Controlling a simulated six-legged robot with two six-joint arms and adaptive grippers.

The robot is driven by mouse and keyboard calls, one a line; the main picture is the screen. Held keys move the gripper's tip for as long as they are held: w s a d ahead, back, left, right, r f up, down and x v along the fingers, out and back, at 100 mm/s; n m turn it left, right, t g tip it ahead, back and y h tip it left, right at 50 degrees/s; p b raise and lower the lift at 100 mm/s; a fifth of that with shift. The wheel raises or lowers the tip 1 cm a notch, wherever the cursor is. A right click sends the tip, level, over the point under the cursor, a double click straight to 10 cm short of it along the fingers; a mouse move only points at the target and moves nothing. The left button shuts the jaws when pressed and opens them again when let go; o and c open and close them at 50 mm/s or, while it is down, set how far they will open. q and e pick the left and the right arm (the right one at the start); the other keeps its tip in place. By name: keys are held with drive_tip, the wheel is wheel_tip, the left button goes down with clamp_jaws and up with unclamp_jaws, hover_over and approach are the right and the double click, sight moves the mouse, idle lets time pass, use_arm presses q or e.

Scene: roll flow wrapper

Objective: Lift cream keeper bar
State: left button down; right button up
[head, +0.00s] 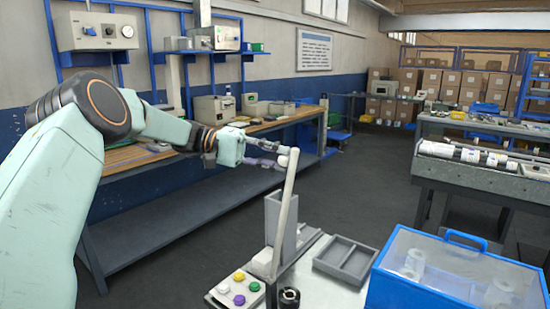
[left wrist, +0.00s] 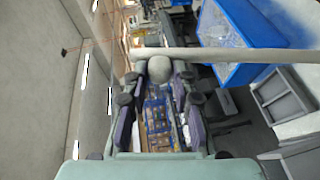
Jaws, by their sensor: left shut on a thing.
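The cream keeper bar (head: 285,215) stands steeply raised in the head view, its lower end by the button box and its upper end leaning slightly right. In the left wrist view the bar (left wrist: 235,55) crosses the picture near the top. A round pale knob (left wrist: 159,68) sits at its end, between the fingertips. My left gripper (head: 276,155) reaches in from the left and is shut on the knob at the bar's upper end. The same gripper (left wrist: 160,78) shows in the left wrist view with a finger on each side of the knob. My right gripper is not in view.
A button box (head: 239,288) with coloured buttons, a grey upright chute (head: 281,226) and a grey divided tray (head: 345,258) are around the bar's foot. A blue clear-lidded box (head: 450,275) stands right. A wooden-topped bench (head: 130,160) runs behind my left arm.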

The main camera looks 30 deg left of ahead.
use_arm(q)
drive_tip(key=c, duration=1.1)
unclamp_jaws()
drive_tip(key=shift+v, duration=6.1)
drive_tip(key=shift+d, duration=0.1)
